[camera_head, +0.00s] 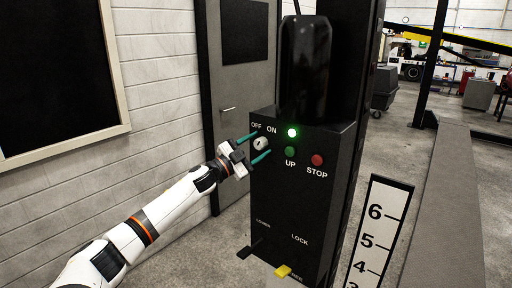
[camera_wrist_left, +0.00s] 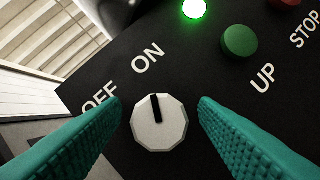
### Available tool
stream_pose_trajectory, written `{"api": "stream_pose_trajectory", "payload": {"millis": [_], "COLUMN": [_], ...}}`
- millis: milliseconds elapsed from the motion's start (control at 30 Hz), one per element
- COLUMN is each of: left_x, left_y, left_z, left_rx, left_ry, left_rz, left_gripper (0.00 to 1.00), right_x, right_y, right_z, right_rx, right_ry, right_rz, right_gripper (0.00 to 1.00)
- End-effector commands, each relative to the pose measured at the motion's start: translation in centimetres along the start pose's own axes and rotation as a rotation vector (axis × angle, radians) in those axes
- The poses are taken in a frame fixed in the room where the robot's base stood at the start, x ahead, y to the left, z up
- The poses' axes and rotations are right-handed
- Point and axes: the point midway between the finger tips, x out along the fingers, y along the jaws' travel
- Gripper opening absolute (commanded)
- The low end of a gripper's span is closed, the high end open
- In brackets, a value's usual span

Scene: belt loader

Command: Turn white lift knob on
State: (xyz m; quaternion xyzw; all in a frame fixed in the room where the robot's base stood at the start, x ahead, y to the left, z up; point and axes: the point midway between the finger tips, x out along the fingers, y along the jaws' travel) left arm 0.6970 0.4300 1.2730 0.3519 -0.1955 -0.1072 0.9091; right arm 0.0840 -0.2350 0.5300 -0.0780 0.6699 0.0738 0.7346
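The white lift knob (camera_head: 261,143) sits on the front of the black control box, below the OFF and ON labels. In the left wrist view the knob (camera_wrist_left: 159,123) is a white faceted dial, and its black mark points up toward the ON label. A green light (camera_head: 292,132) beside the labels is lit. My left gripper (camera_head: 262,146) is at the panel with its two teal fingers apart, one on each side of the knob. In the left wrist view gaps show between the fingers and the knob. My right gripper is not in view.
The black control box (camera_head: 298,200) also carries a green UP button (camera_head: 290,152), a red STOP button (camera_head: 317,160) and a yellow lever (camera_head: 283,271) low down. A numbered height scale (camera_head: 378,235) stands to the right. A grey door (camera_head: 240,90) is behind.

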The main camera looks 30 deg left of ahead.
Motion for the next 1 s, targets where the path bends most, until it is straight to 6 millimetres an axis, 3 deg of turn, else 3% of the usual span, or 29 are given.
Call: {"api": "stream_pose_trajectory", "payload": {"millis": [267,700,1000], "left_x": [-0.7,-8.6,-11.5], "left_y": [-0.1,-0.5,-0.2], "left_z": [-0.2,-0.5,-0.2], "left_rx": [-0.001,0.001,0.000], "left_ry": [0.002,0.004,0.002], "left_rz": [0.000,-0.004,-0.001], "left_gripper": [0.55,0.55,0.55], "right_x": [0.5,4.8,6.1], "right_y": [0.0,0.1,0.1], "right_z": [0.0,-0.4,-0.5], "right_rx": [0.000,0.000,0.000], "right_ry": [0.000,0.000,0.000], "right_rz": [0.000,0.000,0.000], "right_gripper": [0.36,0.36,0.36]}}
